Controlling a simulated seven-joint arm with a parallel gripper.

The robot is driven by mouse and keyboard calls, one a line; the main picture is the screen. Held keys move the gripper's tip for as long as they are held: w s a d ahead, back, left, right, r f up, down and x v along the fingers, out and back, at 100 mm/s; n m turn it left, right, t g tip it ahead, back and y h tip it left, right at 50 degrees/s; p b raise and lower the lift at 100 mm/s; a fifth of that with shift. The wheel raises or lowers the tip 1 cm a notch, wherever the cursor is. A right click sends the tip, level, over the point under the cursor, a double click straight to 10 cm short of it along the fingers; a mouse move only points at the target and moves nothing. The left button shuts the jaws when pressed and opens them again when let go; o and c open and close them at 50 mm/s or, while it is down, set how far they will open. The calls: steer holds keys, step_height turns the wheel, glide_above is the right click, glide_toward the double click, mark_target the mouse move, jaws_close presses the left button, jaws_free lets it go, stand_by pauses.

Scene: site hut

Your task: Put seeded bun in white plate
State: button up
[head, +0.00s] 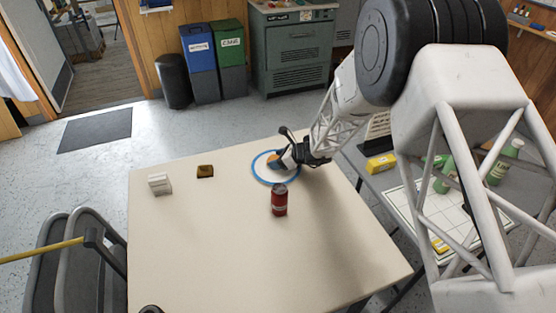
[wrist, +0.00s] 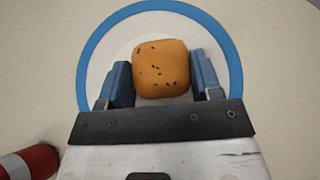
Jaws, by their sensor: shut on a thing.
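The seeded bun (wrist: 161,66) is orange-brown with dark seeds and sits between the fingers of my gripper (wrist: 161,80) in the wrist view. My gripper is shut on it. The white plate (wrist: 108,55) with a blue rim lies directly below the bun in the wrist view. In the head view, my gripper (head: 279,162) is over the plate (head: 257,172), with the bun (head: 273,157) partly hidden by the gripper. I cannot tell whether the bun touches the plate.
A white block (head: 159,184) and a brown item (head: 205,171) sit to the left. The table's front (head: 240,260) is mostly clear.

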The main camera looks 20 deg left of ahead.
steer(key=shift+f, duration=0.15)
steer(key=o, duration=1)
steer(key=shift+r, duration=0.2)
steer(key=v, duration=1.2)
steer(key=shift+f, duration=0.1)
